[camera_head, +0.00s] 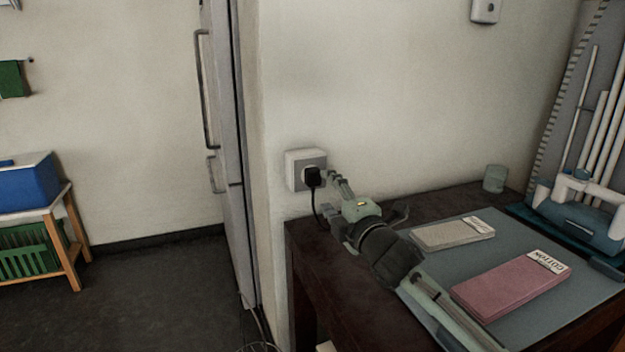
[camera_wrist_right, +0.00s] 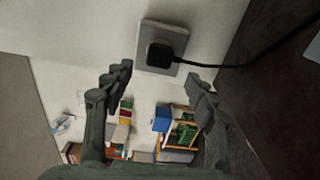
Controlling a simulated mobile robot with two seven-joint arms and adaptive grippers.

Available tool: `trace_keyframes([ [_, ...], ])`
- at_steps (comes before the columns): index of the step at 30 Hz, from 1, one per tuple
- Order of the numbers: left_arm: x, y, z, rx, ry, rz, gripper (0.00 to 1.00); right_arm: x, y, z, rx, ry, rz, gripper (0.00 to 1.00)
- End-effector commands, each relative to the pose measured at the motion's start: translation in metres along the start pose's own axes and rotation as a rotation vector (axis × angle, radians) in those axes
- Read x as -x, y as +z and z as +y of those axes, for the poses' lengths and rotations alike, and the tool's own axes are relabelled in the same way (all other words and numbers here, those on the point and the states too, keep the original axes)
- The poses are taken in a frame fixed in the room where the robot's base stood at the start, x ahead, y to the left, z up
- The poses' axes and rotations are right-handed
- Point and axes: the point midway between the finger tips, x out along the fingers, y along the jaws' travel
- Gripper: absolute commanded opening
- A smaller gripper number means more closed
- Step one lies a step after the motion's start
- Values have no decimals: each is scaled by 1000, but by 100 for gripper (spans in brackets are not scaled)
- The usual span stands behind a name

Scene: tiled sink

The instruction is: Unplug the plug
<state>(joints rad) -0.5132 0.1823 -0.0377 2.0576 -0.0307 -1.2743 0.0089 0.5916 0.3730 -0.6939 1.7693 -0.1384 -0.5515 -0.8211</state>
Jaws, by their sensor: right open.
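The black plug (camera_head: 312,176) sits in the white wall socket (camera_head: 293,170), and its black cable hangs down from it. In the right wrist view the plug (camera_wrist_right: 166,54) is in the grey socket plate (camera_wrist_right: 150,36), with the cable running off to the right. My right gripper (camera_head: 329,192) is open and empty, close in front of the plug in the head view. In the wrist view the fingers of my right gripper (camera_wrist_right: 160,82) stand apart, with the plug just beyond the gap and apart from both fingertips. My left gripper is not in view.
A dark table (camera_head: 300,232) stands under my right arm, with a grey mat (camera_head: 480,262), a pink block (camera_head: 510,286) and a beige block (camera_head: 452,233). A cup (camera_head: 494,178) stands at the back. A tall cabinet (camera_head: 228,150) is left of the socket.

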Motion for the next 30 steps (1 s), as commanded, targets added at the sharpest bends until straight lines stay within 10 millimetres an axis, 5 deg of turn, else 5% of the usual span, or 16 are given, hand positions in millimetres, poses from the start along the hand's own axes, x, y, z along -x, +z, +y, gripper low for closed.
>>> trace_keyframes([
  [8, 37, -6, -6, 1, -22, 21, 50, -38, -1, -2, 0, 2, 0, 57],
  [15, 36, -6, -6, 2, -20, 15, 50, -66, -1, 1, -1, 1, 0, 57],
  [30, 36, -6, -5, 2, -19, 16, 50, -76, -1, 0, 0, 0, 0, 57],
])
